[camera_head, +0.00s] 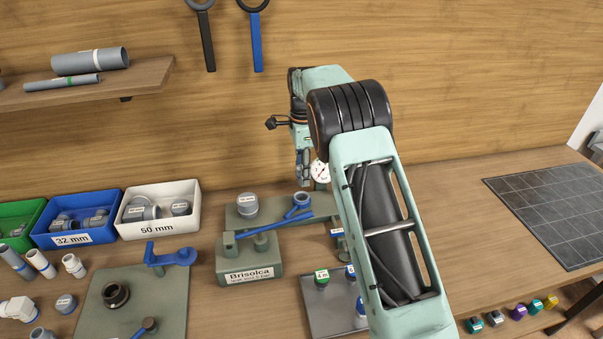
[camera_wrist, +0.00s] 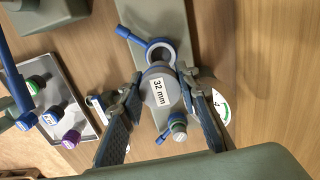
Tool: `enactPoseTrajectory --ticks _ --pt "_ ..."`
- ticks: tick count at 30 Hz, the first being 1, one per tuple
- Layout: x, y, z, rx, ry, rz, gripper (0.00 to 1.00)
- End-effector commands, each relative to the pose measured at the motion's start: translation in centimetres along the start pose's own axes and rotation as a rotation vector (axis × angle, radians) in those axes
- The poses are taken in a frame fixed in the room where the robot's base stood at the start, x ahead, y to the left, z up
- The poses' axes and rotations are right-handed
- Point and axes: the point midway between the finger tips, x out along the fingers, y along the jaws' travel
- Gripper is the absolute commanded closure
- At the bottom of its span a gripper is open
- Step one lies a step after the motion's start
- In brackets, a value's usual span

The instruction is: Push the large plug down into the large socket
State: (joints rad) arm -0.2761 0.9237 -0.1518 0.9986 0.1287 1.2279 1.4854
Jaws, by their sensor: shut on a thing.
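My gripper (camera_wrist: 164,80) has its two fingers closed around a round grey plug (camera_wrist: 160,92) marked "32 mm", seen from above in the wrist view. Whether the plug is seated in a socket is hidden beneath it. An open grey socket (camera_wrist: 158,52) with a blue lever collar is just beyond the plug. In the head view, my gripper (camera_head: 303,168) is over the back of the bench, and my arm covers part of that area. Another grey capped plug (camera_head: 247,204) stands on a green plate (camera_head: 237,220), left of a blue-collared socket (camera_head: 301,199).
A white gauge (camera_head: 320,171) is close to my gripper. A green "Brisolca" block (camera_head: 250,270) with a long blue lever (camera_head: 275,227) stands in front. A tray (camera_head: 318,310) holds several coloured caps. Bins, including a white one (camera_head: 160,228), are at left.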

Motion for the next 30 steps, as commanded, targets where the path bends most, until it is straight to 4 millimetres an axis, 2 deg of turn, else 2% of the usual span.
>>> enactPoseTrajectory --ticks 7,18,30 --pt "0.7 -0.3 0.4 0.029 0.0 0.0 0.95" --pt "3.3 -0.3 0.3 0.027 0.001 0.0 0.95" --pt "3.5 -0.3 0.3 0.026 0.0 -0.001 0.95"
